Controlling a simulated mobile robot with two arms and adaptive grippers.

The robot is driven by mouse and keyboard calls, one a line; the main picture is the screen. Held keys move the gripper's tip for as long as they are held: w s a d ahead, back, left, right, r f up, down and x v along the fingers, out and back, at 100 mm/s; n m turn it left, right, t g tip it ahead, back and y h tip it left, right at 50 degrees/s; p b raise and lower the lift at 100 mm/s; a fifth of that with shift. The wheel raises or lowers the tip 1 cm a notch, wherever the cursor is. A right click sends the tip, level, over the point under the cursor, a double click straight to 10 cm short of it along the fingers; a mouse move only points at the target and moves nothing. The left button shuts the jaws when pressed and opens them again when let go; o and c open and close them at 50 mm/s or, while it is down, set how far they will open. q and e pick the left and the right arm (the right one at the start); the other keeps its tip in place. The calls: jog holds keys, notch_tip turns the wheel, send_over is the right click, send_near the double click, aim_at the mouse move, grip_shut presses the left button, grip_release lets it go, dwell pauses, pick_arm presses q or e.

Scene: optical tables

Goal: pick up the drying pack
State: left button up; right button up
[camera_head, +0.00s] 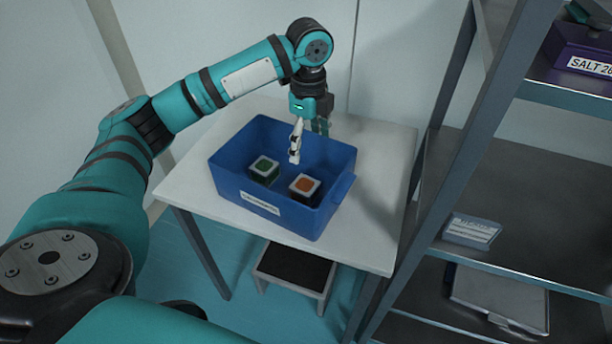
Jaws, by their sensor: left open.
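A blue bin (235,183) stands on a white table and holds two small boxes. One has a green top (264,170) and sits on the left. My left gripper (307,145) is open, pointing down over the far part of the bin, behind and above the two boxes. Nothing shows between its fingers. My right gripper is not in view.
The white table (390,165) has free room right of the bin. A dark shelf rack (510,190) stands close on the right, holding a grey-blue box (472,230), a flat grey case (500,298) and a purple bin marked SALT (580,55). A step stool (295,268) is below the table.

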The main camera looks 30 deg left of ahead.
pick_arm(q)
jog(key=p, duration=0.1)
send_over(305, 185)
jog(key=d, duration=0.1)
jog(key=f, duration=0.9)
jog(key=shift+s, duration=0.3)
jog(key=f, duration=0.2)
jog(key=shift+w+f+p, duration=0.2)
jog(key=shift+f+p, duration=0.1)
jog(key=shift+f, duration=0.1)
jog(key=shift+a+f, duration=0.1)
jog(key=shift+f, duration=0.05)
jog(key=f, duration=0.2)
jog(key=a+f+p, duration=0.1)
jog(key=f, duration=0.1)
jog(key=shift+w+f, duration=0.1)
jog(key=shift+f, duration=0.35)
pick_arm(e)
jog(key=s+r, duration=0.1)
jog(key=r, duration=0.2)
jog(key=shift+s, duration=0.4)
pick_arm(q)
jog(key=shift+c, duration=0.4)
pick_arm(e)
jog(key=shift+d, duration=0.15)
pick_arm(q)
jog(key=c, duration=1.3)
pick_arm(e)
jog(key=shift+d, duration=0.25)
